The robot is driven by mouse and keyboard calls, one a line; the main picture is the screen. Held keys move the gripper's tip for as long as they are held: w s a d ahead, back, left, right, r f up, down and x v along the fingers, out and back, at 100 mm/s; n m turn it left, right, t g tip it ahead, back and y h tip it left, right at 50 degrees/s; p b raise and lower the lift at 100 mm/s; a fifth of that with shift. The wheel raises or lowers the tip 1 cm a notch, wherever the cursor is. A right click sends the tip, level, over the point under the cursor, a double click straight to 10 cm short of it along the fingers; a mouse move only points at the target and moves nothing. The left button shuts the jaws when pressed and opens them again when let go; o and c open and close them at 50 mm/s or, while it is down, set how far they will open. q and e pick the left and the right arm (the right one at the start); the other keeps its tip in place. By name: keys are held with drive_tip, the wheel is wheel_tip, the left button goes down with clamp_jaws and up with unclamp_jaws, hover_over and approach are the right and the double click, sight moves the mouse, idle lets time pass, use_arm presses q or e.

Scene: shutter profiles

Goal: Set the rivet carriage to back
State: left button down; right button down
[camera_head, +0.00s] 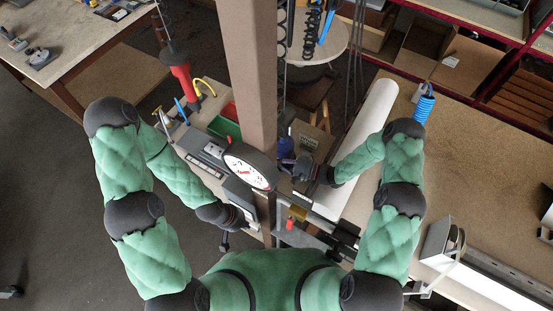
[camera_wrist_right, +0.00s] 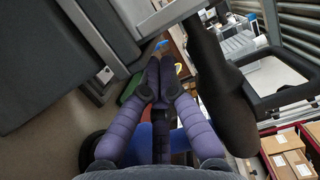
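The riveting machine stands around a brown column in the head view, with a round white dial (camera_head: 250,166) and a metal rail (camera_head: 318,226). A red knob (camera_head: 290,223) sits by the rail. I cannot tell for sure which part is the rivet carriage. My left gripper (camera_head: 238,222) is beside the machine, left of the column; its fingers are too small to read. My right gripper (camera_head: 300,168) is right of the dial, near the machine. In the right wrist view its purple fingers (camera_wrist_right: 163,78) converge at the tips, with no held object visible. A dark machine bar (camera_wrist_right: 218,90) is close beside them.
A bench at left-centre holds a green bin (camera_head: 224,128) and a red tool (camera_head: 184,82). Dark floor (camera_head: 45,180) is free at left.

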drive_tip(key=s+a, duration=0.1)
drive_tip(key=s, duration=0.1)
drive_tip(key=s+a+b, duration=0.1)
drive_tip(key=s+a, duration=0.1)
drive_tip(key=shift+s, duration=0.2)
drive_tip(key=shift+d, duration=0.1)
drive_tip(key=v, duration=1.2)
drive_tip(key=shift+w, duration=0.15)
